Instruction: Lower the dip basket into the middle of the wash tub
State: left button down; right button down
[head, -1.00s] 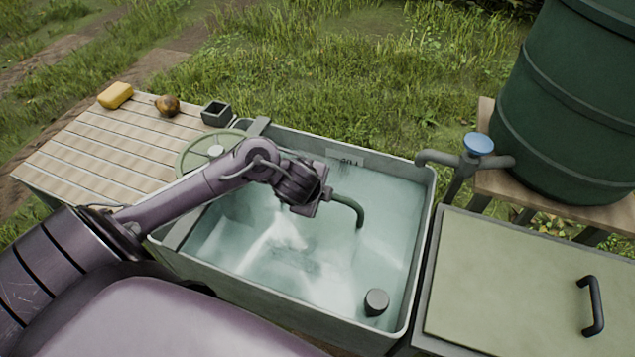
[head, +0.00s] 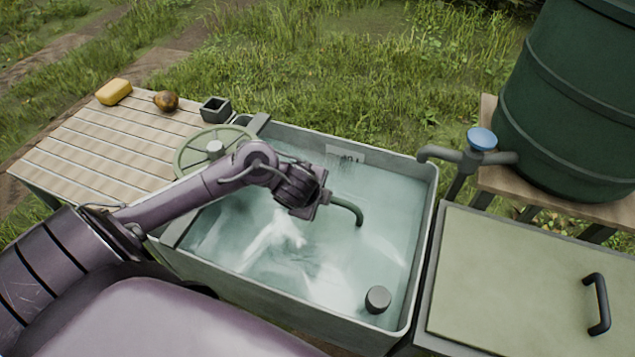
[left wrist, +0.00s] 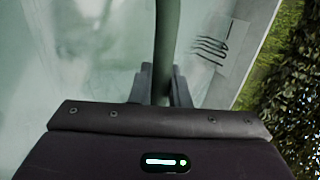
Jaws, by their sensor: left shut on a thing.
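The wash tub (head: 428,215) is a pale grey-green rectangular basin of cloudy water in the middle of the head view. My left arm reaches over its left rim, and my left gripper (left wrist: 162,88) is above the water near the tub's middle. Its fingers are shut on a green curved bar, which looks like the dip basket's handle (head: 349,207); the bar also shows between the fingers in the left wrist view (left wrist: 166,40). The handle curves down to the right towards the water. The basket's body cannot be made out. My right gripper is not in view.
A dark plug-like cylinder (head: 377,299) stands at the tub's front right. A green spoked wheel (head: 190,157) is by the back left rim. A slatted table (head: 85,150) holds a yellow block and a pear. A tap (head: 460,157) and lidded box (head: 520,290) are right.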

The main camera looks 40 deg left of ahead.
pick_arm(q)
jog(key=shift+s+d+f, duration=0.1)
jog(key=shift+s+f, duration=0.3)
jog(key=shift+s, duration=0.15)
jog(key=c, duration=1.3)
grip_release()
jog(key=a+p+v, duration=0.1)
jog(key=p+v, duration=0.3)
jog(key=v, duration=0.3)
jog(key=shift+s+d+r, duration=0.2)
jog(key=shift+d+r, duration=0.15)
jog(key=shift+d, duration=0.1)
jog(key=shift+s, duration=0.1)
